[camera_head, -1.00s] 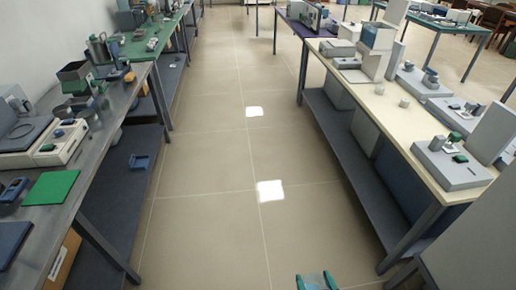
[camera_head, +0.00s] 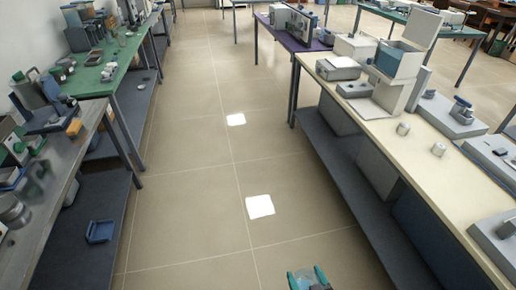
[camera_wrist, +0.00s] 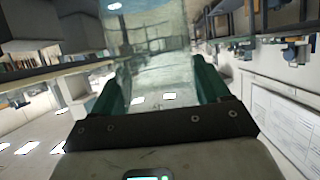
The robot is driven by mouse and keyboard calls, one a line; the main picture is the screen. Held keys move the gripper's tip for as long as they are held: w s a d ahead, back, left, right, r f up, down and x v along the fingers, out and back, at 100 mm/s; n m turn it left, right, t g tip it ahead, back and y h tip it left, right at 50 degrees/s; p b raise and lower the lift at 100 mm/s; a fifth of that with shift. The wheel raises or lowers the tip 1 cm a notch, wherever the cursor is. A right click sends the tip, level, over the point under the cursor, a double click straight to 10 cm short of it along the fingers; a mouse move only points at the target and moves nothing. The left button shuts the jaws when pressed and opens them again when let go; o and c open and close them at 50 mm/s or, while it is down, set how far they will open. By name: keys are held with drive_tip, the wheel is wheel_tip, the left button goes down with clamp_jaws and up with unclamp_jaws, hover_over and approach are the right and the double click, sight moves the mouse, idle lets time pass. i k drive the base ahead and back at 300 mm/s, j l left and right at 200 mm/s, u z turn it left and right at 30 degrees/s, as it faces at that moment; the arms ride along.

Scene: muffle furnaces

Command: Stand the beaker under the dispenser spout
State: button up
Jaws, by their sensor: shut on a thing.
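My gripper (camera_head: 307,276) shows at the bottom edge of the head view, over the floor of the aisle. Its green fingers (camera_wrist: 155,88) are shut on a clear glass beaker (camera_wrist: 150,50) in the wrist view. The beaker is see-through, and its top runs out of that view. A tall white unit with a blue tank (camera_head: 398,60) and a raised lid stands on the right bench; it looks like the dispenser. Its spout is too small to make out. My gripper is well apart from it.
The cream right bench (camera_head: 378,112) holds two small pale cups (camera_head: 403,128) and several grey instruments. A crowded steel bench (camera_head: 75,150) and a green-topped bench (camera_head: 120,62) line the left. A blue tray (camera_head: 100,231) lies on the lower left shelf. The tiled aisle (camera_head: 205,180) is clear.

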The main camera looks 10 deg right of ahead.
sight(370, 108)
drive_tip(key=i+z, duration=0.15)
drive_tip(key=i, duration=1.5)
